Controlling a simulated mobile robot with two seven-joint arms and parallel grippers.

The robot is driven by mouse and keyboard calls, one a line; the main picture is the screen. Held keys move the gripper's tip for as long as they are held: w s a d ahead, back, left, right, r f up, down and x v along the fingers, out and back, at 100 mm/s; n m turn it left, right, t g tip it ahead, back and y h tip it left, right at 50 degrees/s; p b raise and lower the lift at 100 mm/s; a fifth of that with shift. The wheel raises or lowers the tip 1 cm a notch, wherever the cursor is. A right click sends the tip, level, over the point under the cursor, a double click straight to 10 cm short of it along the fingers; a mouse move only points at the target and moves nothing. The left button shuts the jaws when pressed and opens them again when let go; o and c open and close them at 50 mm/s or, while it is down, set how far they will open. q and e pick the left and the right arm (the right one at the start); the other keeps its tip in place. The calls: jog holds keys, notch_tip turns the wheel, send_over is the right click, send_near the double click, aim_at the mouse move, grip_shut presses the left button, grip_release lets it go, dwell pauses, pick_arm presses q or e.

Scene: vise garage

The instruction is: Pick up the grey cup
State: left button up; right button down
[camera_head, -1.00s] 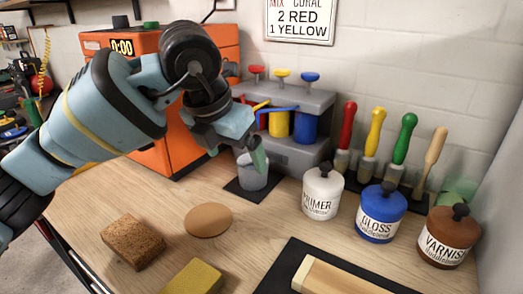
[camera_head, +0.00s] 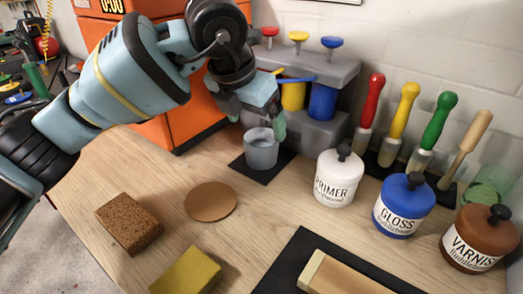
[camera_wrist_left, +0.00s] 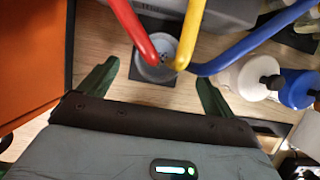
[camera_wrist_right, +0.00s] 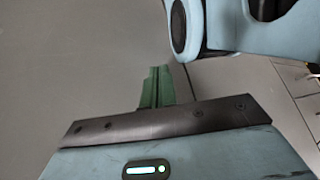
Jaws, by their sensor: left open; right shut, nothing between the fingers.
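The grey cup (camera_head: 261,152) stands upright on a small black mat (camera_head: 284,165) in front of the grey dispenser. My left gripper (camera_head: 254,126) is just above and behind the cup in the head view, open and empty. In the left wrist view the cup (camera_wrist_left: 157,68) lies beyond and between the two green fingers (camera_wrist_left: 155,85), partly hidden by red, yellow and blue tubes. My right gripper (camera_wrist_right: 156,88) shows only in the right wrist view, its green fingers closed together with nothing between them.
The grey dispenser (camera_head: 345,75) with its tubes stands close behind the cup. An orange cabinet (camera_head: 180,120) is at left. Primer (camera_head: 338,178), gloss (camera_head: 403,207) and varnish (camera_head: 474,238) jars stand at right. A brown sponge (camera_head: 130,224), round disc (camera_head: 211,201) and yellow block (camera_head: 186,273) lie in front.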

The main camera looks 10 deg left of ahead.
aim_at(260, 133)
pick_arm(q)
jog(key=x, duration=0.5)
jog(key=shift+f, duration=0.1)
jog(key=c, duration=1.1)
jog(key=shift+r, duration=0.25)
jog(key=shift+r, duration=1.4)
jog(key=shift+s+a+r+b, duration=0.1)
jog(key=shift+s+a+r, duration=0.2)
jog(key=shift+s+a, duration=1.5)
jog(key=shift+s+a+r+b, duration=0.1)
jog(key=shift+s+a+r, duration=0.3)
jog(key=shift+s, duration=2.55)
jog(key=shift+s+a+r+b, duration=0.15)
jog(key=shift+s+a, duration=1.2)
jog(key=shift+s, duration=1)
jog(key=shift+s, duration=0.1)
